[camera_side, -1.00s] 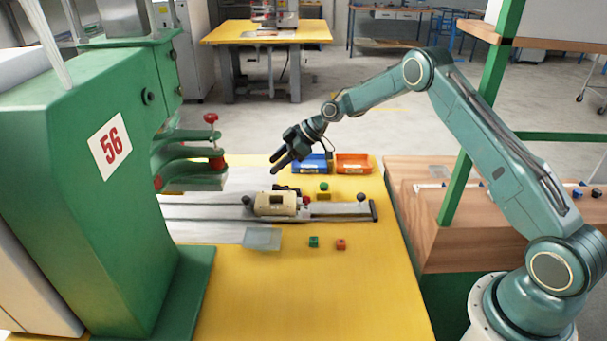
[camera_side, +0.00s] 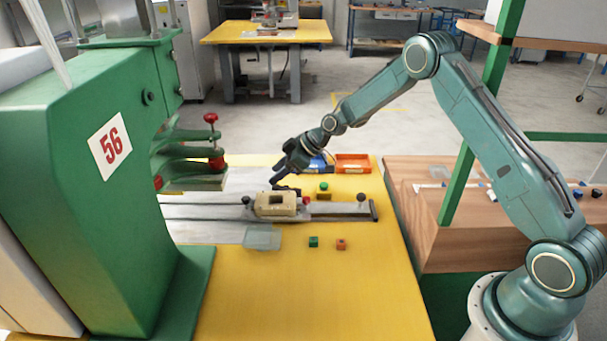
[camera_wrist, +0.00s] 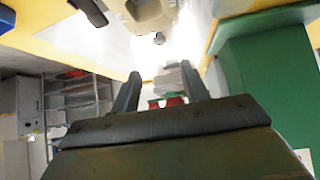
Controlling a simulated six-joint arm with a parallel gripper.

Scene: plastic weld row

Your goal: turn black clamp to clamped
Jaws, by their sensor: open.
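The beige fixture (camera_side: 275,205) with a dark square pocket sits on the grey rail on the yellow table. A dark piece that looks like the black clamp (camera_side: 291,190) shows at its back edge, partly hidden, so I cannot tell its position. My gripper (camera_side: 276,180) is open, just above and behind the fixture, fingers pointing down-left, close to the dark piece; contact cannot be told. In the wrist view both fingers (camera_wrist: 158,85) are apart with nothing gripped. The fixture (camera_wrist: 150,12) is at the top edge, with a dark bar (camera_wrist: 90,12) to its left.
The green machine (camera_side: 110,170) with its arms stands on the left. A blue bin (camera_side: 318,164) and an orange bin (camera_side: 352,163) lie behind the fixture. Small green (camera_side: 313,242) and orange (camera_side: 341,244) blocks and a translucent plate (camera_side: 262,238) lie in front.

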